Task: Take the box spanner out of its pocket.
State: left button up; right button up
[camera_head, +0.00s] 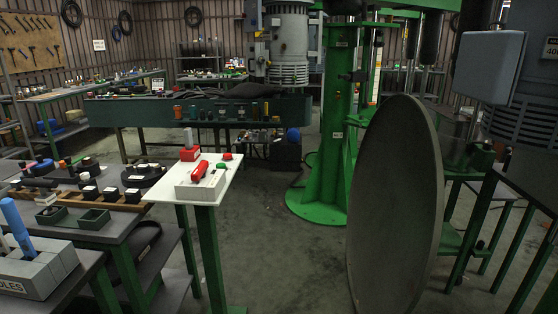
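I cannot tell for sure which thing is the box spanner. A tool with a blue handle (16,218) stands tilted in a grey block (45,272) with pockets at the lower left, cut off by the picture's edge. A red tool (200,171) lies on a pale block (202,186) on a small white-topped table (206,217). Behind it a red block (190,153) holds an upright grey pin. Neither of my grippers shows in the head view.
A large grey disc (395,205) stands on edge at the right, in front of a green machine column (335,120). A dark bench (120,222) with green trays, black parts and a wooden rack is at the left. The floor (275,255) in the middle is clear.

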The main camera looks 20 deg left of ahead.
aim_at(45, 199)
jog(key=i, duration=1.2)
jog(key=i+z, duration=0.1)
jog(key=z, duration=0.25)
jog(key=j+z, duration=0.1)
jog(key=z, duration=0.25)
jog(key=i+j+z, duration=0.1)
jog(key=z, duration=8.1)
